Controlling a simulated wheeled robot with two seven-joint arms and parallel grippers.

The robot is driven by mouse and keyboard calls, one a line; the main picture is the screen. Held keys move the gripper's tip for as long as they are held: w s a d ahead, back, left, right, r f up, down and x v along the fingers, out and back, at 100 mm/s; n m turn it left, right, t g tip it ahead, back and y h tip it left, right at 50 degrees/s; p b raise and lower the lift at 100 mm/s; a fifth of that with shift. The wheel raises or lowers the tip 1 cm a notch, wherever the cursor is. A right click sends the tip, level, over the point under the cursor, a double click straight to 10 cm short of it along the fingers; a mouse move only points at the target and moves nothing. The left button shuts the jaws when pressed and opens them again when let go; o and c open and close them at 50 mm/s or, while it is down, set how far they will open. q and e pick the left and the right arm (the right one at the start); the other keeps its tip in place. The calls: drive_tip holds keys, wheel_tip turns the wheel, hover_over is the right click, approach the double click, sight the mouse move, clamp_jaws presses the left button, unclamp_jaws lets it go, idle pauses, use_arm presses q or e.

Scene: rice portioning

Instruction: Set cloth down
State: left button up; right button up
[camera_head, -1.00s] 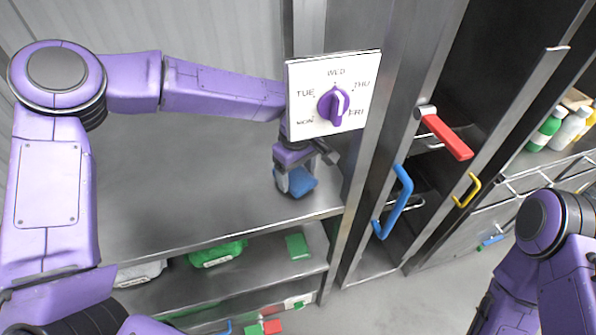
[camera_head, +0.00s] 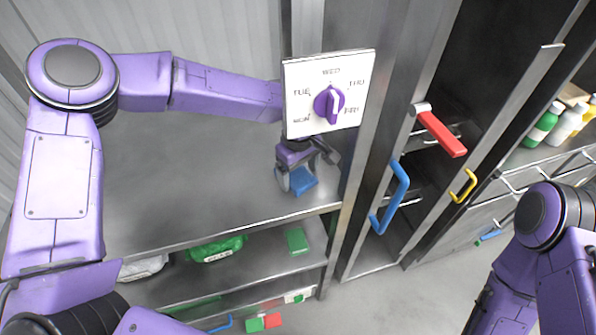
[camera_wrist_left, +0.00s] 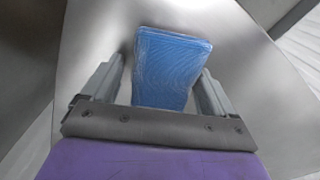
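The blue cloth (camera_head: 304,181) lies on the steel shelf top (camera_head: 200,190) near its front right corner. In the left wrist view the folded blue cloth (camera_wrist_left: 170,68) lies flat on the metal, between my finger lines. My left gripper (camera_head: 299,178) is just above the cloth with its fingers spread. The wrist view shows a gap between each finger and the cloth, so the left gripper (camera_wrist_left: 160,85) is open. My right arm shows at the lower right, but its gripper is out of the picture.
A white day dial sign (camera_head: 350,62) stands just above the left gripper. A cabinet with a blue handle (camera_head: 397,195) and a red handle (camera_head: 440,133) is to the right. Green bags (camera_head: 215,250) lie on the shelf below. The shelf top left of the cloth is clear.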

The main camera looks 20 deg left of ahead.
sight(297, 174)
use_arm(q)
drive_tip(key=shift+s+a+f, duration=0.15)
drive_tip(key=shift+s+f, duration=0.45)
drive_tip(key=shift+f, duration=0.2)
drive_tip(key=r, duration=0.3)
drive_tip(key=r+b, duration=0.1)
drive_tip(key=r, duration=0.5)
drive_tip(key=shift+w, duration=0.25)
drive_tip(key=shift+w+r, duration=0.1)
drive_tip(key=shift+w, duration=0.05)
